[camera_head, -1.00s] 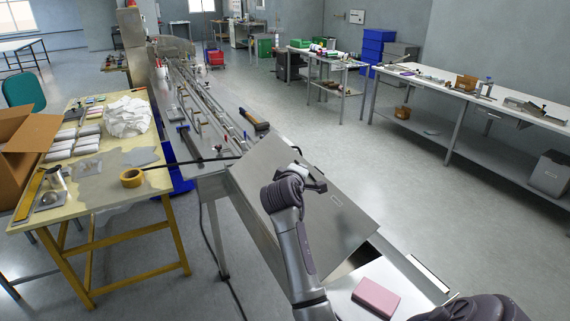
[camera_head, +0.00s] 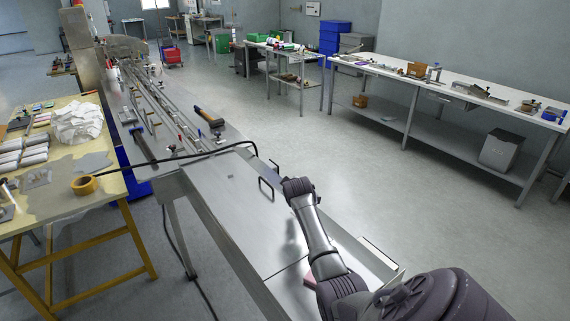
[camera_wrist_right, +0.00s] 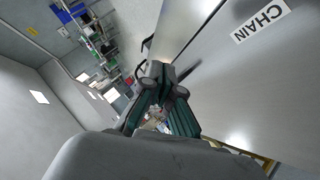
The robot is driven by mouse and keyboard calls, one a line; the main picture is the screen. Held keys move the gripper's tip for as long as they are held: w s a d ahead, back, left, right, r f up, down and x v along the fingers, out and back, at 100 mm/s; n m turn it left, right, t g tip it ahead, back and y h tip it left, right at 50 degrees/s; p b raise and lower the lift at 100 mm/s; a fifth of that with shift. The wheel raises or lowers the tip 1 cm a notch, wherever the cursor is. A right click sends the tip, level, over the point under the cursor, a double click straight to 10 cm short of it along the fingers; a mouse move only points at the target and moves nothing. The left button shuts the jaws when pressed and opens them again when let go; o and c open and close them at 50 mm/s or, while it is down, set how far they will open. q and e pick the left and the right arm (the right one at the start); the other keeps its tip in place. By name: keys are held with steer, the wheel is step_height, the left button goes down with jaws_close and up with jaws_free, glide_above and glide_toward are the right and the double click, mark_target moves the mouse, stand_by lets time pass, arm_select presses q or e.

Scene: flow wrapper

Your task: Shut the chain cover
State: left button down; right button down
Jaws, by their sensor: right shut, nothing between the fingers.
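The chain cover (camera_head: 232,205) is a grey metal panel that appears to lie flat on the machine in the head view. A dark handle (camera_head: 266,188) stands at its right edge. My right gripper (camera_head: 277,171) is just right of the handle, beyond the panel's edge, and is shut with nothing in it. In the right wrist view the closed fingers (camera_wrist_right: 158,76) are beside the panel, which bears a label reading CHAIN (camera_wrist_right: 261,21). I cannot tell whether the fingers touch the panel. My left gripper is out of view.
A black cable (camera_head: 205,154) arches over the machine near the cover's far end. A pink block (camera_head: 309,280) is mostly hidden behind my right arm. The yellow-legged table (camera_head: 88,236) stands left of the machine. Open floor (camera_head: 350,160) lies to the right.

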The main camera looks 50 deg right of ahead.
steer(key=shift+s+d+f+b, duration=0.1)
steer(key=shift+d+f+b, duration=0.1)
steer(key=shift+f, duration=0.35)
steer(key=shift+d+f+b, duration=0.1)
steer(key=shift+f+b, duration=0.1)
steer(key=shift+f, duration=0.35)
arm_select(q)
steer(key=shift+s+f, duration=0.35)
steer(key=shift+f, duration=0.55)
arm_select(e)
steer(key=shift+d+f, duration=0.15)
steer(key=shift+f, duration=0.5)
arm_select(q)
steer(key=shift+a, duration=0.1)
